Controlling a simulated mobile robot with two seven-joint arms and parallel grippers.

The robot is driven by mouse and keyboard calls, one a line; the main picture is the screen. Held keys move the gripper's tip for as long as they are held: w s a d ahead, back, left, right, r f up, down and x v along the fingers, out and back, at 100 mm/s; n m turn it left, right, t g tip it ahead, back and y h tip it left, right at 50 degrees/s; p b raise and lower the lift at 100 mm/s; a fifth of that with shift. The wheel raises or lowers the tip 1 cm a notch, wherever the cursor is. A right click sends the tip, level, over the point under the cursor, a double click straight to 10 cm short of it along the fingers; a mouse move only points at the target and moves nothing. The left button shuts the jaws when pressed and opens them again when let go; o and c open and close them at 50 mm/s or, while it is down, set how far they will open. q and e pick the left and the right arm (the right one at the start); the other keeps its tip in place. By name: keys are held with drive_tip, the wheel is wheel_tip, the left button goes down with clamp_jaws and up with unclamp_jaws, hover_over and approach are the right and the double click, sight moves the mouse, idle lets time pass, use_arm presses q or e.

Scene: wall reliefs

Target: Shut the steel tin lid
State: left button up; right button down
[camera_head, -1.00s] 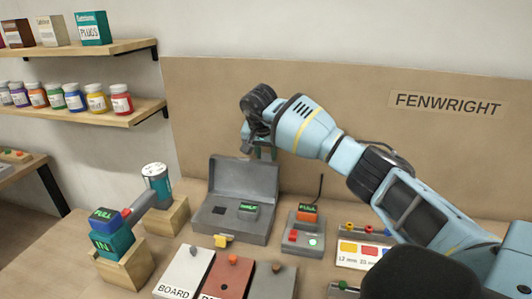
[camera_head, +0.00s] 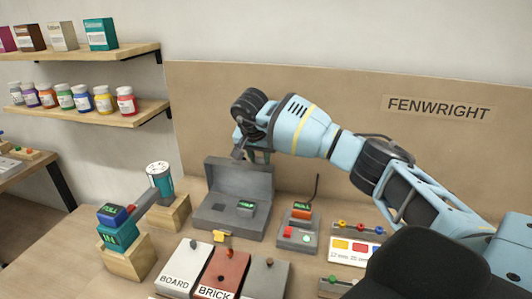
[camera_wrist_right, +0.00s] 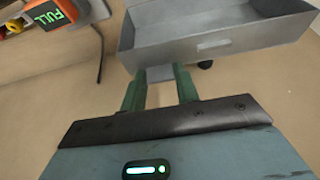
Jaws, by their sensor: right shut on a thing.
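The grey steel tin (camera_head: 228,224) stands on the bench with its lid (camera_head: 240,182) open and raised at the back. A small dark block with a green display (camera_head: 246,207) sits inside. My right gripper (camera_head: 254,157) is at the lid's top edge. In the right wrist view, its green fingers (camera_wrist_right: 160,88) are on either side of a pale grey tab (camera_wrist_right: 160,73), beside a hollow grey steel part (camera_wrist_right: 210,42). The gripper is shut on the lid's edge, though the contact is partly hidden. My left gripper is not in view.
A device with an orange FULL block (camera_head: 301,211) stands right of the tin. BOARD and BRICK panels (camera_head: 186,270) lie in front. Wooden blocks with a teal unit (camera_head: 118,235) and a canister (camera_head: 160,178) stand left. A tan backboard (camera_head: 330,110) rises behind.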

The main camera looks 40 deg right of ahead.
drive_tip(key=s+a, duration=0.2)
drive_tip(key=a, duration=0.1)
drive_tip(key=shift+s+f, duration=0.3)
drive_tip(key=shift+f, duration=0.05)
drive_tip(key=shift+s+a+f, duration=0.15)
drive_tip(key=shift+s+a, duration=0.05)
drive_tip(key=shift+a, duration=0.15)
drive_tip(key=c, duration=1)
unclamp_jaws()
drive_tip(key=shift+s, duration=0.1)
drive_tip(key=shift+c, duration=0.2)
drive_tip(key=shift+w+d+r, duration=0.1)
drive_tip(key=shift+w+r, duration=0.1)
drive_tip(key=v, duration=0.8)
